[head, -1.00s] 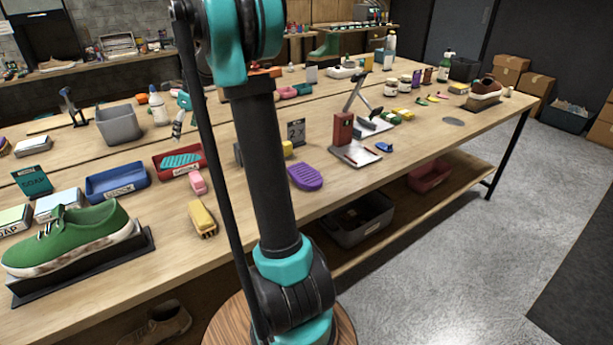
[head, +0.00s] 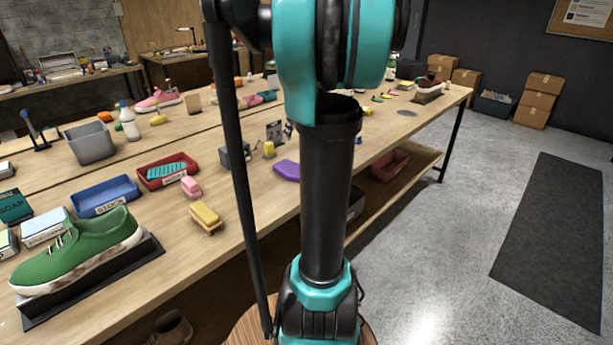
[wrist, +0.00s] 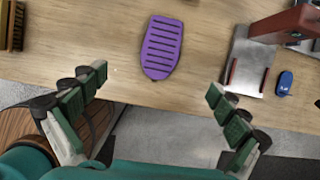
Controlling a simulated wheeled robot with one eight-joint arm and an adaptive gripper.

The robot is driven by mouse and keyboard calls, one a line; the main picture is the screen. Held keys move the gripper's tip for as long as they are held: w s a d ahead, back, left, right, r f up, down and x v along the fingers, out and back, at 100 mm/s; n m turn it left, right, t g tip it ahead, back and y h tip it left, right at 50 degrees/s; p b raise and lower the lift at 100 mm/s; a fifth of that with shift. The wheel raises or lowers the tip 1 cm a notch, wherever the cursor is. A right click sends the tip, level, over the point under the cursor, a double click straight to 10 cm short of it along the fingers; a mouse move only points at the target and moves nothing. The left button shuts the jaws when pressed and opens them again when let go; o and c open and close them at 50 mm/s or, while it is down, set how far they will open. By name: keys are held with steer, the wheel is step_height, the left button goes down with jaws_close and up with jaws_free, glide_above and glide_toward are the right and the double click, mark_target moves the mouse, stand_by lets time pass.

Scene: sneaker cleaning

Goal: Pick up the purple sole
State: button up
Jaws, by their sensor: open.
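The purple sole (wrist: 161,47) lies flat on the wooden table near its front edge, with dark grooves across its top. In the head view the purple sole (head: 287,170) is partly hidden behind my arm. My gripper (wrist: 158,92) is open and empty in the wrist view. Its two fingers are spread wide to the left and right, and the sole lies between and beyond their tips, apart from both. My gripper does not show in the head view.
A metal stand with a red block (wrist: 290,22) and a small blue item (wrist: 284,82) are right of the sole. A brush (wrist: 12,25) lies at the far left. In the head view, a green sneaker (head: 80,248), blue tray (head: 105,195) and red tray (head: 168,170) are left of my arm.

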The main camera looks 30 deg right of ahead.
steer(key=x, duration=1.1)
steer(key=d+x, duration=0.1)
steer(key=x, duration=0.5)
steer(key=shift+s+f, duration=0.25)
steer(key=shift+s, duration=0.05)
steer(key=shift+c, duration=0.5)
steer(key=c, duration=1.2)
